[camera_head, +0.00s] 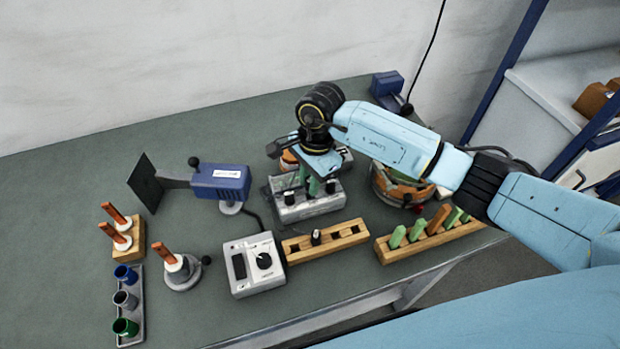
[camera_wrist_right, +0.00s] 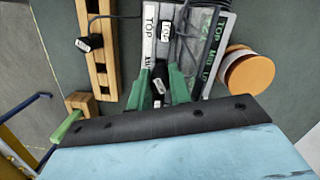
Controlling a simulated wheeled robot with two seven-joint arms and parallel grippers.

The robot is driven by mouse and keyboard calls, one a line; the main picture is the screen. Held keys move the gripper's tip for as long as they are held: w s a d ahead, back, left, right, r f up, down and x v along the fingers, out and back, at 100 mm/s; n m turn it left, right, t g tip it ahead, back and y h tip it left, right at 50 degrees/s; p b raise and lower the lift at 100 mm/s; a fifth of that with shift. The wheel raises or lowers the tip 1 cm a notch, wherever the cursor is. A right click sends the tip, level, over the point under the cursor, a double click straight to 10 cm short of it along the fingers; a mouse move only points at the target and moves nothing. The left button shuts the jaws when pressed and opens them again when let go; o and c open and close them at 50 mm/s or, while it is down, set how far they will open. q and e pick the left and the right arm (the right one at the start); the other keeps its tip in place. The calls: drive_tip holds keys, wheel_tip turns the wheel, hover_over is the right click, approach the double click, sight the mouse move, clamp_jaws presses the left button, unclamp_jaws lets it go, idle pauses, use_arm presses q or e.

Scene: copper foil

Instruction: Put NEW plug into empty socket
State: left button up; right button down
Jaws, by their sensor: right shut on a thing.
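My right gripper (camera_head: 309,184) is over the grey socket box (camera_head: 310,210) at the middle of the table. In the right wrist view its green fingers (camera_wrist_right: 160,88) are shut on a small dark plug (camera_wrist_right: 158,86). Whether the plug is inside a socket cannot be told. Black plugs (camera_head: 289,197) show on the box beside the fingers. The box bears TOP and MID lettering (camera_wrist_right: 216,45). Another black plug (camera_head: 316,237) stands in the slotted wooden block (camera_head: 345,236) in front; it also shows in the right wrist view (camera_wrist_right: 89,43). No NEW marking is readable. My left gripper is out of view.
A grey meter box (camera_head: 253,265) stands left of the wooden block. A wooden rack with green and orange pieces (camera_head: 430,231) is at right. A blue device with a black panel (camera_head: 219,181) stands left. Front left are cups (camera_head: 125,300) and orange-topped stands (camera_head: 181,270).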

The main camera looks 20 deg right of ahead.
drive_tip(key=shift+f, duration=0.1)
drive_tip(key=shift+f+b, duration=0.75)
drive_tip(key=shift+b, duration=0.1)
drive_tip(key=shift+f, duration=0.15)
drive_tip(key=c, duration=1.2)
unclamp_jaws()
drive_tip(key=shift+s, duration=0.1)
drive_tip(key=shift+w+r, duration=0.2)
drive_tip(key=shift+c, duration=0.3)
